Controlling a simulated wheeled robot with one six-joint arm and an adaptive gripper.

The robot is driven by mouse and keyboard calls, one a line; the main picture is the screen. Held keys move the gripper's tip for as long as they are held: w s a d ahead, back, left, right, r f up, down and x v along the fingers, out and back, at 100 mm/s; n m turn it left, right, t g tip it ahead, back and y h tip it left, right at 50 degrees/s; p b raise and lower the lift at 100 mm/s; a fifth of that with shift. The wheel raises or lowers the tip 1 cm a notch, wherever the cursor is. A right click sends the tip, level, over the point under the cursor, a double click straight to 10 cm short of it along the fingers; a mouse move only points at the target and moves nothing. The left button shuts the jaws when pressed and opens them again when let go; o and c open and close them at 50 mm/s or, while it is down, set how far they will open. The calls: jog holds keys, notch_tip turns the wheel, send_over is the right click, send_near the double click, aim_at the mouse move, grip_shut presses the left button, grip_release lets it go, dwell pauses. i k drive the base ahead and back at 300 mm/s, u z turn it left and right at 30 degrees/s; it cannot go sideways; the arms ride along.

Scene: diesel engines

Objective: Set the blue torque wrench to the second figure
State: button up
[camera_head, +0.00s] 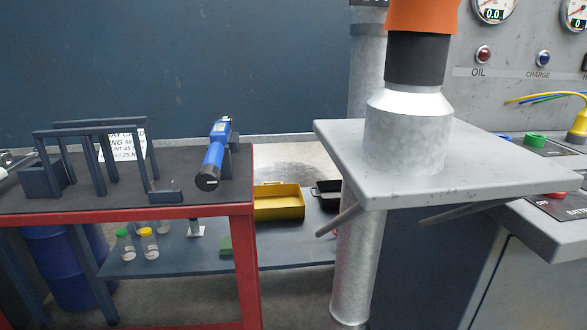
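The blue torque wrench (214,158) rests at the right end of the dark bench top, tilted. Its black round end points toward me, and a small light patch shows near its upper end. Any figure on it is too small to read. A white card (136,150) stands behind a dark rack on the bench. Its lines are partly hidden by the rack's bars. I make out about "58" on one line, "45" on the line below and "25 N" on the lowest, none of them surely. My gripper is not in view.
The dark rack (98,165) stands on the red-edged bench (150,211), left of the wrench. Jars (149,243) and a yellow bin (279,202) are on the lower shelf. A grey panel with gauges (494,8) is at the right. Bare bench top shows in front.

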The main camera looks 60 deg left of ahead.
aim_at(207, 177)
jog(key=z, duration=0.1)
jog(key=k, duration=0.95)
jog(key=u, duration=1.25)
